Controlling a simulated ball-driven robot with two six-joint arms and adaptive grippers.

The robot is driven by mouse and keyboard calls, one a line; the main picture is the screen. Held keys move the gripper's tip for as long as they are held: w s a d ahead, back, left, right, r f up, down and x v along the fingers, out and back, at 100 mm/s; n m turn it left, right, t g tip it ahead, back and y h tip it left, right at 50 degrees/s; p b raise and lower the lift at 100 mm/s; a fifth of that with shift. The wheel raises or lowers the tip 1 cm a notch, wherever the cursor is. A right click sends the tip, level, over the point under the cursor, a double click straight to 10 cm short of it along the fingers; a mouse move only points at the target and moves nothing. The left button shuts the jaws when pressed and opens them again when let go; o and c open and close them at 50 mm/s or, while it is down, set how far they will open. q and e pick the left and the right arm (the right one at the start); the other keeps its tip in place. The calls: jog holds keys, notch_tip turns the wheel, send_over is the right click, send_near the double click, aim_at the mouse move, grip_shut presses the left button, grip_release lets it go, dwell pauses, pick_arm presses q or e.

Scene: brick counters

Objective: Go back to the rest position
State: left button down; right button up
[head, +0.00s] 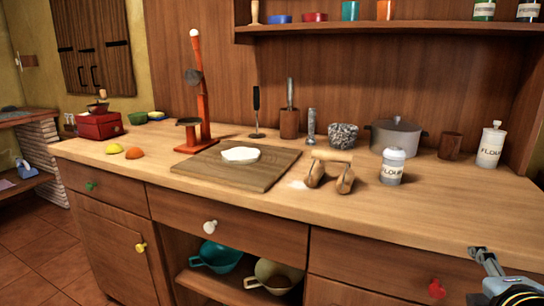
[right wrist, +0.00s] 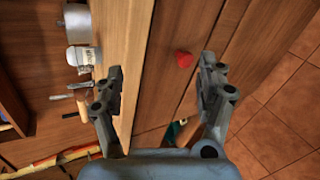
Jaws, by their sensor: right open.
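My right gripper (head: 487,262) shows at the bottom right corner of the head view, in front of the counter (head: 440,215) and to the right of the red drawer knob (head: 437,289). In the right wrist view my right gripper (right wrist: 162,70) has its two fingers wide apart with nothing between them. The red knob (right wrist: 184,59) shows beyond the fingers, on the drawer front. My left gripper is in neither view.
Open shelves below hold a teal bowl (head: 216,257). The tiled floor (right wrist: 270,90) beside my right gripper is clear.

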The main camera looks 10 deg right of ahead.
jog(key=s+a+f+m+g+y, duration=0.3)
jog(key=s+a+m, duration=0.1)
jog(key=s+m, duration=0.3)
jog(key=s+a+f+m+g+y, duration=0.2)
jog(key=s+a+m+g+y, duration=0.15)
jog(key=s+m, duration=0.35)
jog(key=s+d+f+g, duration=0.1)
jog(key=s+f, duration=0.1)
jog(key=f, duration=1.1)
jog(key=s+d+f+g, duration=0.1)
jog(key=s+f, duration=0.1)
jog(key=f, duration=1.2)
jog(key=s+f, duration=1.5)
jog(key=s, duration=0.2)
jog(key=shift+s+d+g+h, duration=0.25)
jog(key=shift+s+g+h, duration=0.1)
jog(key=shift+g, duration=0.1)
